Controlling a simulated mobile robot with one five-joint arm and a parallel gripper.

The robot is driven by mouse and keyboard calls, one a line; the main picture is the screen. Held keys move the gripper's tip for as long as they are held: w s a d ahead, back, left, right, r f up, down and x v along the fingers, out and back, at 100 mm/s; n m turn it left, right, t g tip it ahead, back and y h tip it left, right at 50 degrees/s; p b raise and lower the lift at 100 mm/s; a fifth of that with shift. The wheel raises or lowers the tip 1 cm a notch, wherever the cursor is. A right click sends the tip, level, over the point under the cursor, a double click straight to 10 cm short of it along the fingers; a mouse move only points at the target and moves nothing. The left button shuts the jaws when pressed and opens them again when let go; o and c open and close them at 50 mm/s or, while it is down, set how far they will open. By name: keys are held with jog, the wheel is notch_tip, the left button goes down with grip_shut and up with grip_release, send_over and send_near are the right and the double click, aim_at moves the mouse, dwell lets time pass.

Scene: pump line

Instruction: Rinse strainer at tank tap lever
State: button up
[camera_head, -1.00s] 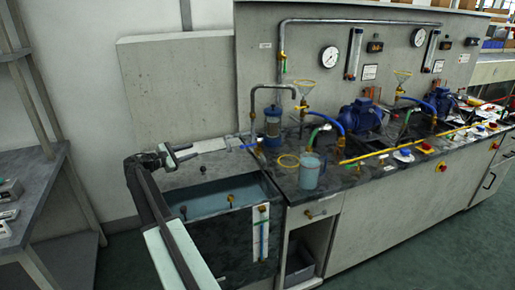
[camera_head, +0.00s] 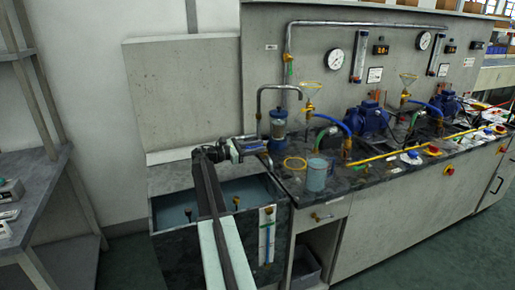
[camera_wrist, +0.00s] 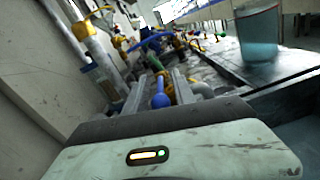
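My gripper (camera_head: 258,147) is over the back right corner of the water tank (camera_head: 165,225), at the bench edge. In the wrist view its two fingers stand apart, and my gripper (camera_wrist: 158,84) is open. A blue lever with a round knob (camera_wrist: 160,100) lies between the fingers, with no clear contact on either side. In the head view my gripper largely covers this lever. A grey bent spout pipe (camera_head: 279,87) rises just beyond.
A jug of bluish liquid (camera_head: 317,174) stands on the bench to the right and shows large in the wrist view (camera_wrist: 258,35). A yellow ring (camera_head: 295,163) lies nearby. Blue pumps (camera_head: 366,119), hoses and a yellow bar fill the bench farther right.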

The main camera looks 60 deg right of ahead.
jog(key=shift+s+d, duration=0.25)
jog(key=shift+d, duration=0.1)
grip_shut()
jog(key=shift+w, duration=0.15)
dwell(1.1)
